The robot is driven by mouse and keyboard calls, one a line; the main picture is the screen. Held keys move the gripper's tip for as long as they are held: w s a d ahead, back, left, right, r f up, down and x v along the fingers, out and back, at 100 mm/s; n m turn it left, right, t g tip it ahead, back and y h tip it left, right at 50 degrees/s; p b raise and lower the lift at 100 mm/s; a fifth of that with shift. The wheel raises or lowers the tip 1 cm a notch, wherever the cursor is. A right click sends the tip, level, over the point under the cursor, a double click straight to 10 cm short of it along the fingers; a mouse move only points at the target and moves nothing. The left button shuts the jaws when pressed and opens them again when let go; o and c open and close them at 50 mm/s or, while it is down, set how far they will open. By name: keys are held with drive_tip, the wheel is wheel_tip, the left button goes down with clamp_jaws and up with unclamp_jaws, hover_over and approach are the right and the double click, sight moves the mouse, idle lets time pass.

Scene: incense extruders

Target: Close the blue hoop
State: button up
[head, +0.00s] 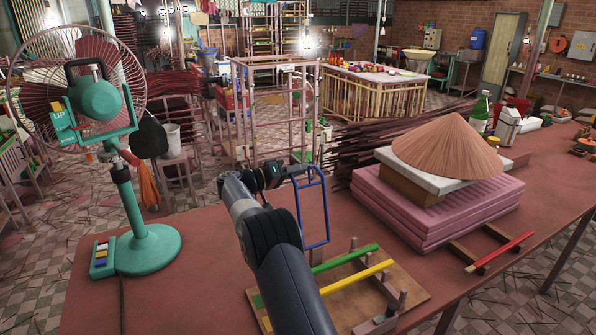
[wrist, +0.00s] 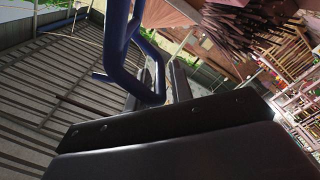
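The blue hoop (head: 327,215) is an upright rectangular loop of tube at the far edge of the wooden rack board (head: 405,287) on the red table. My gripper (head: 296,171) is at the hoop's upper left part in the head view. In the wrist view the blue hoop (wrist: 116,45) runs close by the dark gripper parts, with its bent corner near the middle. I cannot tell whether the fingers grip the tube or only sit beside it. My arm hides part of the board.
A green rod (head: 345,259) and a yellow rod (head: 357,276) lie on the board. A teal fan (head: 145,245) stands left. Pink slabs (head: 440,215) topped by a conical hat (head: 447,146) stand right. A red rod (head: 499,252) rests on wooden supports. The table between fan and arm is mostly clear.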

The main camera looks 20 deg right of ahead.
clamp_jaws()
drive_tip(key=shift+s+f+b, duration=0.2)
drive_tip(key=shift+b, duration=0.3)
